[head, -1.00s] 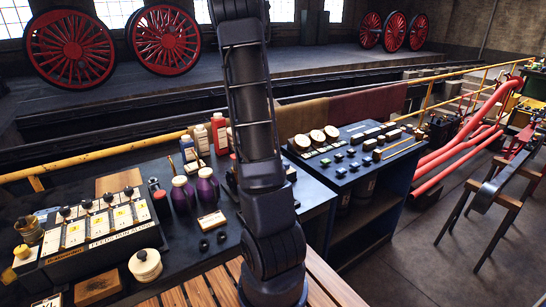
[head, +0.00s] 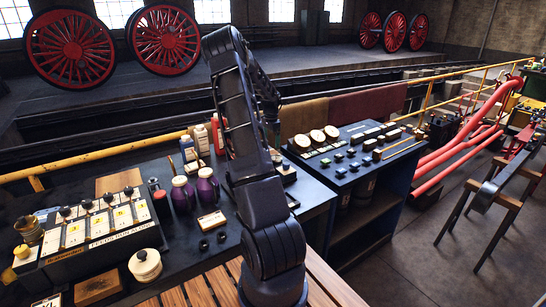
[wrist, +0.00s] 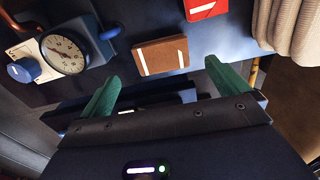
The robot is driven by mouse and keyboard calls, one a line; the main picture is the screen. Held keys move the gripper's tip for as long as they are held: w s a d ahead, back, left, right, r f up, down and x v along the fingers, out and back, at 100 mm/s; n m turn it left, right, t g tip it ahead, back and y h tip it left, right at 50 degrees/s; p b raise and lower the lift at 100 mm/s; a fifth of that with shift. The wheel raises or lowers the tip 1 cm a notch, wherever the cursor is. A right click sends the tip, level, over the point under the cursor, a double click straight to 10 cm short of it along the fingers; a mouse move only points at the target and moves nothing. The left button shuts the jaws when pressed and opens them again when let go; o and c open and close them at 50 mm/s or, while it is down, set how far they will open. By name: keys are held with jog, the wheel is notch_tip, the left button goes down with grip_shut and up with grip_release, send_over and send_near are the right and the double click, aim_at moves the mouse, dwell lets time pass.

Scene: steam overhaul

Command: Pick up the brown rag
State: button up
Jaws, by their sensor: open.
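A brown rag (head: 303,115) hangs over the yellow rail behind the benches, in the head view. A dark red cloth (head: 368,103) hangs beside it on the right. My arm stands in front of the rag's left side and may hide part of it. In the wrist view my gripper (wrist: 163,92) has its two green fingers wide apart with nothing between them. A pale tan folded cloth (wrist: 290,30) is at the top right, apart from the fingers; I cannot tell if it is the brown rag.
A round gauge (wrist: 64,54), a brown box (wrist: 160,55) and a red item (wrist: 205,8) lie near the fingers. The left bench holds purple bottles (head: 208,185), white bottles and a white pot (head: 145,264). The right bench (head: 362,168) carries gauges and small blocks.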

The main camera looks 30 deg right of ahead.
notch_tip(320, 180, down, 8)
jog(key=shift+f, duration=0.25)
jog(key=c, duration=0.8)
jog(key=shift+r, duration=0.15)
